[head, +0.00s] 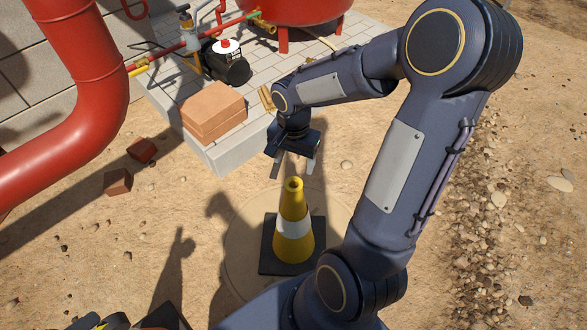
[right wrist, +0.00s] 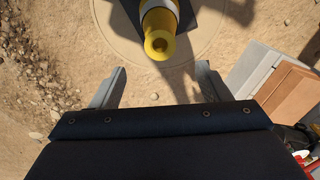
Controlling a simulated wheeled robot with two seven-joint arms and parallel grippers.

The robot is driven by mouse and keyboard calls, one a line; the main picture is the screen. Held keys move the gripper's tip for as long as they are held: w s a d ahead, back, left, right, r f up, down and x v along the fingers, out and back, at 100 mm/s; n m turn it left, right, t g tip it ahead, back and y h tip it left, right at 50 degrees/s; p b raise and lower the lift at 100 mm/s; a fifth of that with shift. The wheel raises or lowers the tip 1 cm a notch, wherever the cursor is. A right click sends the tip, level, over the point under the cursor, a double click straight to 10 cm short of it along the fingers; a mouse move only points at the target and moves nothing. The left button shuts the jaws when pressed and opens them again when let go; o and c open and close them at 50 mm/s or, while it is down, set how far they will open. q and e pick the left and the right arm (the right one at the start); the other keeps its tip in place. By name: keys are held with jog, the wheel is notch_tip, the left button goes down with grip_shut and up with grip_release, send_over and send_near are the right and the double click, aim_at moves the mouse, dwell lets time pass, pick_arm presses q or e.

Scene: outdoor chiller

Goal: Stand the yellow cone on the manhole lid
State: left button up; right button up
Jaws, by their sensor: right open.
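The yellow cone (head: 291,205), with a white band and a dark square base, stands upright in the head view. Its base rests on the round, sand-coloured manhole lid (head: 239,268), inside the lid's outline. My right gripper (head: 292,168) is open and empty just beyond the cone's top, apart from it. In the right wrist view the cone's hollow top (right wrist: 160,43) shows ahead of the spread fingers (right wrist: 160,70), and part of the lid (right wrist: 118,38) shows around its base. My left gripper does not show in either view.
A paved slab (head: 165,110) at the upper left carries a stack of orange blocks (head: 213,110), a black pump (head: 228,68) and a red tank (head: 295,10). A large red pipe (head: 90,100) runs down the left. Two loose bricks (head: 142,150) (head: 118,182) lie on the sand.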

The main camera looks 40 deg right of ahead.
jog(key=s+a+r+n+t+y, duration=0.3)
jog(key=s+a+r+n+t, duration=0.2)
jog(key=s+a+r+n, duration=0.5)
jog(key=s+r, duration=0.1)
jog(key=s, duration=0.2)
jog(key=shift+n+t+y, duration=0.3)
jog(key=shift+n+y, duration=0.1)
jog(key=shift+s+a+r, duration=0.1)
jog(key=shift+r, duration=0.05)
